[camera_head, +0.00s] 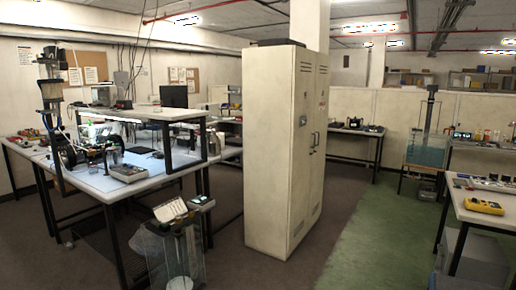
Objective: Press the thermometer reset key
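I cannot make out for certain a thermometer or its reset key. A yellow hand-held instrument (484,206) lies on the table at the right edge; its keys are too small to read. A small device with a lit display (462,135) stands on the bench behind it, also too small to identify. A grey box-like instrument (128,172) sits at the front of the left workbench. My gripper is not recognisable in this view.
A tall beige cabinet (282,150) stands in the middle. A clear container (176,262) holding equipment stands in front of the left workbench (90,184). A blue-tinted tank (427,152) stands at the back right. Green floor (385,235) is open between the cabinet and right table (490,219).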

